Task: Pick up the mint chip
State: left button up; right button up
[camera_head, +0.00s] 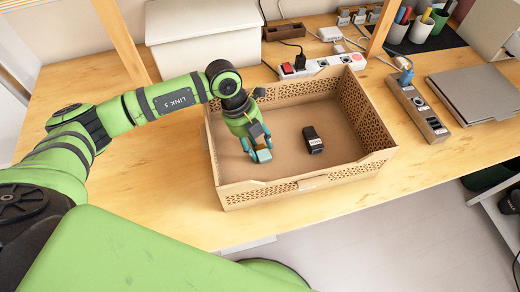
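My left gripper (257,145) reaches down into the left part of a brown cardboard tray (250,193), with its blue-tipped fingers low over the tray floor. A small block with a pale top and teal side (263,155) shows at the fingertips; it may be the mint chip. It is too small and too covered by the fingers to tell whether they grip it or only stand around it. A black box with a pale label (313,140) lies in the tray to the right, apart from the gripper. My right gripper is not in view.
The tray has raised, perforated walls around the gripper. Behind it are a white power strip (322,65) with plugs and a white box (203,45). On the right are another socket strip (417,106), a grey laptop-like slab (476,92) and pen cups (420,31).

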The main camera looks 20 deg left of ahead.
pick_arm(q)
jog(key=shift+s+f, duration=0.15)
jog(key=shift+f, duration=0.05)
jog(key=shift+r, duration=0.1)
